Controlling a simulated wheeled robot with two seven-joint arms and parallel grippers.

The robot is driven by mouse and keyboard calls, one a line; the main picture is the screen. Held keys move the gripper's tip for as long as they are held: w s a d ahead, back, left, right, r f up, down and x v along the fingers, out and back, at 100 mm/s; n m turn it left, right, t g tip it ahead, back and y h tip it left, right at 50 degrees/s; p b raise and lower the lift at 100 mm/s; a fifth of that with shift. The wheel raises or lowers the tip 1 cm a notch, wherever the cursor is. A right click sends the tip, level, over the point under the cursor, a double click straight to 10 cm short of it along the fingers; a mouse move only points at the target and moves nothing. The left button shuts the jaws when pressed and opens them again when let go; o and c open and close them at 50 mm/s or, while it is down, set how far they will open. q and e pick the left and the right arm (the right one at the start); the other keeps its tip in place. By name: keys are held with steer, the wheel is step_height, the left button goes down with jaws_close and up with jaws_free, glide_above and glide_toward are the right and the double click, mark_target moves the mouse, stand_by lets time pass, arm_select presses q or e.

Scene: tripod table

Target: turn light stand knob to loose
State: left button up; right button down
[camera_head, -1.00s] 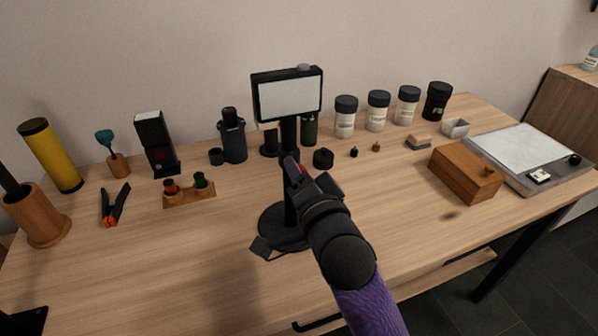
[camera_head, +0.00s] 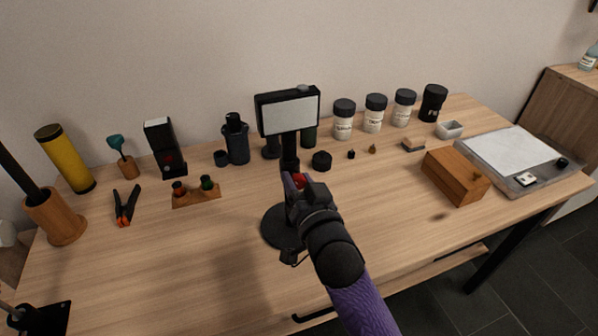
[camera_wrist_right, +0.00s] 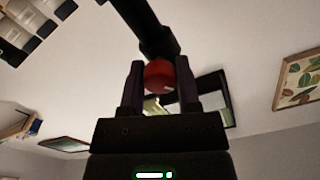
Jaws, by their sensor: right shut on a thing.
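A black light stand with a white rectangular panel (camera_head: 289,115) stands upright near the middle of the table. Its round black base (camera_head: 272,226) is partly hidden by my right arm. A red knob (camera_head: 299,181) sits on the stand's post. My right gripper (camera_head: 296,182) is shut on the red knob. In the right wrist view, the round knob (camera_wrist_right: 160,74) lies between the two dark fingers (camera_wrist_right: 160,88), beside the dark post (camera_wrist_right: 145,25). The knob's turn position cannot be read. My left gripper is not in view.
White jars with black lids (camera_head: 343,122) stand along the back. A wooden box (camera_head: 455,176) and a grey scale (camera_head: 512,157) are at the right. Pliers (camera_head: 126,206) and a wooden rack (camera_head: 196,196) are at the left. The front table is mostly clear.

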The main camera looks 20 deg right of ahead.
steer(key=n+p, duration=0.1)
steer(key=n, duration=0.1)
steer(key=shift+r+n+p, duration=0.15)
steer(key=shift+n+p, duration=0.15)
steer(key=shift+n, duration=0.1)
steer(key=shift+n+p, duration=0.4)
steer(key=shift+n, duration=0.5)
steer(key=n+p, duration=0.1)
steer(key=n, duration=0.3)
steer(key=shift+n, duration=0.3)
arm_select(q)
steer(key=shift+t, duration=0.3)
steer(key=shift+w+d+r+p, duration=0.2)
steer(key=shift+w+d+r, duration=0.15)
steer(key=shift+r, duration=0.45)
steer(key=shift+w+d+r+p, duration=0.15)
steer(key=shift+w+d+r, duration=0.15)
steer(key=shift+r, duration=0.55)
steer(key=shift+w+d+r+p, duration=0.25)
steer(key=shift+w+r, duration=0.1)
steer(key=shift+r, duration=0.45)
arm_select(e)
steer(key=shift+n, duration=2.2)
steer(key=shift+c, duration=1.6)
jaws_free()
